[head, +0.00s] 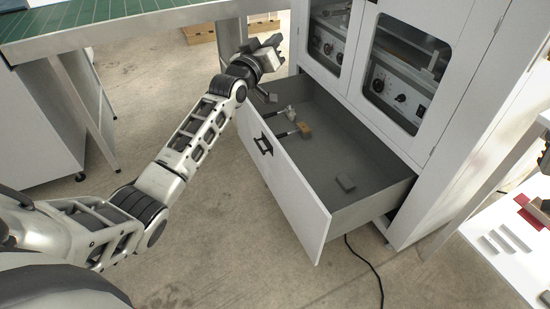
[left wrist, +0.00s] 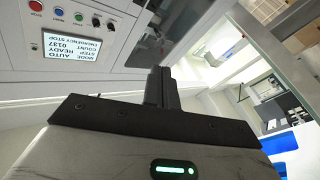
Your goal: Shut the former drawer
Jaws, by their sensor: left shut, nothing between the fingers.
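The former drawer (head: 283,191) is pulled well out of the white machine cabinet (head: 468,50) in the head view. Its white front panel carries a dark handle (head: 263,144). My left gripper (head: 272,45) is shut and empty, above the drawer's far left corner near the cabinet. In the left wrist view its shut fingers (left wrist: 161,88) point toward the cabinet's control panel side. My right gripper is not in view.
A green-topped table (head: 120,14) stands at the upper left, close behind my left arm. A white table (head: 505,245) with grey bars is at the right. A black cable (head: 368,262) lies on the floor. The floor before the drawer is mostly clear.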

